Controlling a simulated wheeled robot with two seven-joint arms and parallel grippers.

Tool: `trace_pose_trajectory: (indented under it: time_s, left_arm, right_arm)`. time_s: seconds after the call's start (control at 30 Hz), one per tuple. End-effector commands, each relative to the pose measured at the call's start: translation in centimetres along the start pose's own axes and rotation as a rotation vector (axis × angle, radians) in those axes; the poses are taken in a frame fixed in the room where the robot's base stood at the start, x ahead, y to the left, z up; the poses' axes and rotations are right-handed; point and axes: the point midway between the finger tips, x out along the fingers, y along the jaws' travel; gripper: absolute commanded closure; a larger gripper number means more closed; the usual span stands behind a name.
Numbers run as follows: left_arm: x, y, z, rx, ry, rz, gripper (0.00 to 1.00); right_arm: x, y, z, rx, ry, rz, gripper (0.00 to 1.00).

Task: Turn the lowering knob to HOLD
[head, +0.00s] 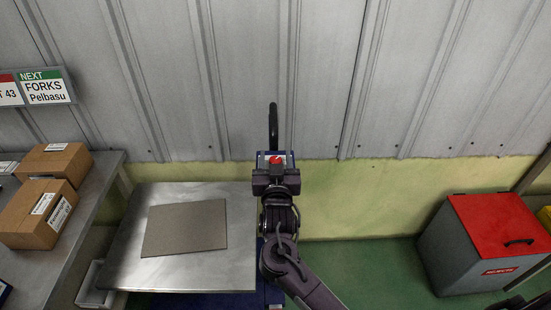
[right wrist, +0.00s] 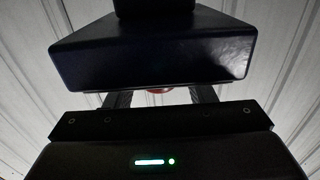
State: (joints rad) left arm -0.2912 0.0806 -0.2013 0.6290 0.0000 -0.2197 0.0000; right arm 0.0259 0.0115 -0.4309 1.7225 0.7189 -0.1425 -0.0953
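A red knob (head: 276,159) shows on top of a blue column (head: 262,155) with a black upright handle (head: 273,122), at the right end of a steel lift table (head: 240,240). My right gripper (head: 275,168) is at the column, right up against the knob in this view. In the right wrist view, the two fingers (right wrist: 160,97) are apart, with a sliver of red (right wrist: 161,91) between them. A dark glossy box (right wrist: 150,57) hides the rest of the red part and the fingertips. The knob's setting and any HOLD mark cannot be read. My left gripper is out of view.
A grey plate (head: 185,228) lies on the lift table. Cardboard boxes (head: 38,213) stand on a bench (head: 95,190) at the left. A grey bin with a red lid (head: 500,228) stands at the right. A corrugated wall (head: 400,80) is close behind; green floor (head: 370,270) is clear.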

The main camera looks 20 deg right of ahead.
Motion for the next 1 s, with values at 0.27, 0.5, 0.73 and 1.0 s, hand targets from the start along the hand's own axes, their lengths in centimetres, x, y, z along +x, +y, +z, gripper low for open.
trace_pose_trajectory:
  time_s: [0.27,0.5,0.73,1.0]
  left_arm:
    - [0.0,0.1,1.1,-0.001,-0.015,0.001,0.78]
    - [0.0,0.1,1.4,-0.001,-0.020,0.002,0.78]
    - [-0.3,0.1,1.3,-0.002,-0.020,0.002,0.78]
    - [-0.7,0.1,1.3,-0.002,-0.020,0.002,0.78]
  right_arm:
    - [0.0,0.0,0.0,-0.001,0.000,0.000,0.86]
    - [0.0,0.1,0.0,-0.001,0.000,-0.010,0.92]
    - [0.0,0.2,0.0,-0.006,-0.001,-0.094,0.92]
    - [0.0,0.3,0.0,-0.009,0.000,-0.307,0.92]
